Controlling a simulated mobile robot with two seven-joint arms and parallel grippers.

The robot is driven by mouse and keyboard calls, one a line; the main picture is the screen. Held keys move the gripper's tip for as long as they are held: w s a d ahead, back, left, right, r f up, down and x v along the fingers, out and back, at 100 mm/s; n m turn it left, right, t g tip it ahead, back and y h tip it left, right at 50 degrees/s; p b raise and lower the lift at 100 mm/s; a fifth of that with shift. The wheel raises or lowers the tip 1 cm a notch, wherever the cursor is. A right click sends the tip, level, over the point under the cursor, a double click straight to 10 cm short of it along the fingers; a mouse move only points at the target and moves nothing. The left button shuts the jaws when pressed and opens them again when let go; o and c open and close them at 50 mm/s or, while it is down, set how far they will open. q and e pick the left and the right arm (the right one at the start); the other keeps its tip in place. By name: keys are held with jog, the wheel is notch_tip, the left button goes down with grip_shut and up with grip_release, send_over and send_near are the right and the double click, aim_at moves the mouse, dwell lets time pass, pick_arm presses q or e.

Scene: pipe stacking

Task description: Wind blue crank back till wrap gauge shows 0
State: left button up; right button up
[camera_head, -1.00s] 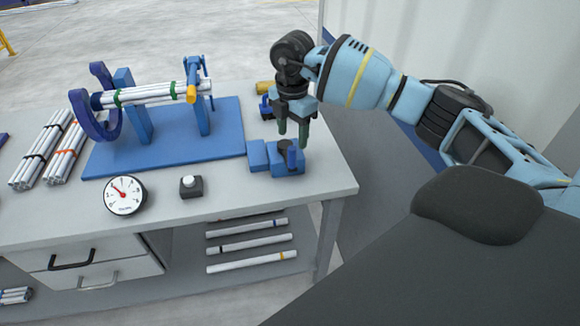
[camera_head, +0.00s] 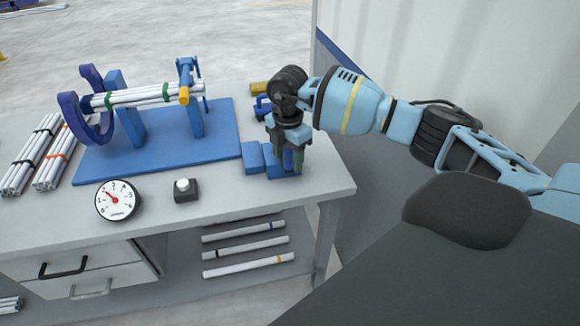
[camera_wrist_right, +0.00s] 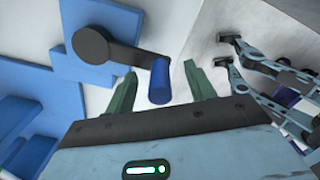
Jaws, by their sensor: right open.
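The crank shows in the right wrist view as a black hub and arm with an upright blue handle (camera_wrist_right: 159,82). My right gripper (camera_wrist_right: 162,92) is open, its two green fingers on either side of the handle, with a gap to each. In the head view my right gripper (camera_head: 289,160) is down at the crank and mostly hides it. The round white gauge (camera_head: 117,201) lies on the bench at the front, its red needle pointing up and left; its small numerals are hard to read. My left gripper is not in view.
A blue stand (camera_head: 215,148) holds a bundle of white pipes (camera_head: 140,95) with green bands. A black box with a white button (camera_head: 185,190) sits beside the gauge. Banded pipe bundles (camera_head: 50,168) lie at left. A yellow cylinder (camera_head: 259,88) lies behind the gripper.

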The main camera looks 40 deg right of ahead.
jog(key=c, duration=1)
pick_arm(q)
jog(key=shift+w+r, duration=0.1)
pick_arm(e)
jog(key=w+a, duration=0.2)
jog(key=a, duration=0.1)
jog(key=shift+w+r, duration=0.1)
jog(key=shift+c, duration=0.2)
jog(key=shift+w+a, duration=0.1)
